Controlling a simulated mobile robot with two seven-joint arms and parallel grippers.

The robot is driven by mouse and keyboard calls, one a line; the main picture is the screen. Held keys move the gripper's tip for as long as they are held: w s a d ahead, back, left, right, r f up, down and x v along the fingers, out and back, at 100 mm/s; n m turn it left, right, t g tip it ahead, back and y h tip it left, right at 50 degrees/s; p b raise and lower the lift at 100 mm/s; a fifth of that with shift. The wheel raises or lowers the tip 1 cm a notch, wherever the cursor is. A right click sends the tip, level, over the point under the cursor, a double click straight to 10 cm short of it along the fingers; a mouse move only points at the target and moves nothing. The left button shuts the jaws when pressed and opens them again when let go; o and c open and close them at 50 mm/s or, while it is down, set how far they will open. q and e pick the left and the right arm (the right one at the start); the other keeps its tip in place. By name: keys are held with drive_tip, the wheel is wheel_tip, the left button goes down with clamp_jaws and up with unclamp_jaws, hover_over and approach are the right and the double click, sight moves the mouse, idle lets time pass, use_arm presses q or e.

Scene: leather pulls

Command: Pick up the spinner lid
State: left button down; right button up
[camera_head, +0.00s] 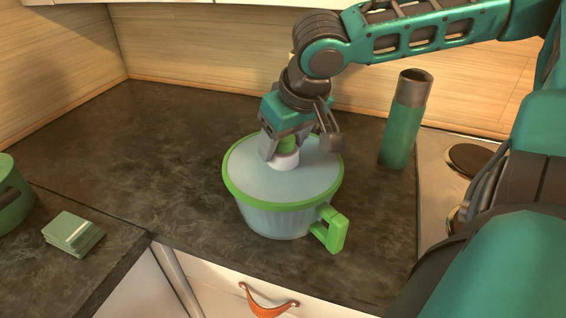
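The salad spinner (278,219) stands upright on the dark counter, with a clear bowl and a green side handle (332,231). Its lid (247,178) is pale and see-through with a green rim, and sits flat on the bowl. A knob (285,160) with a white base and green top rises from the middle of the lid. My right gripper (286,147) points down over the lid, with its fingers on either side of the knob. The fingers partly hide the knob, and I cannot tell whether they press on it. My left gripper is not in view.
A green bottle with a grey top (402,119) stands right of the spinner, beside a stove (432,170). A stack of green pads (72,232) and a green pot (10,195) are at the left. A drawer with a leather pull (267,301) is below. The counter left of the spinner is clear.

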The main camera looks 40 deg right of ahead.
clamp_jaws()
idle(0.3)
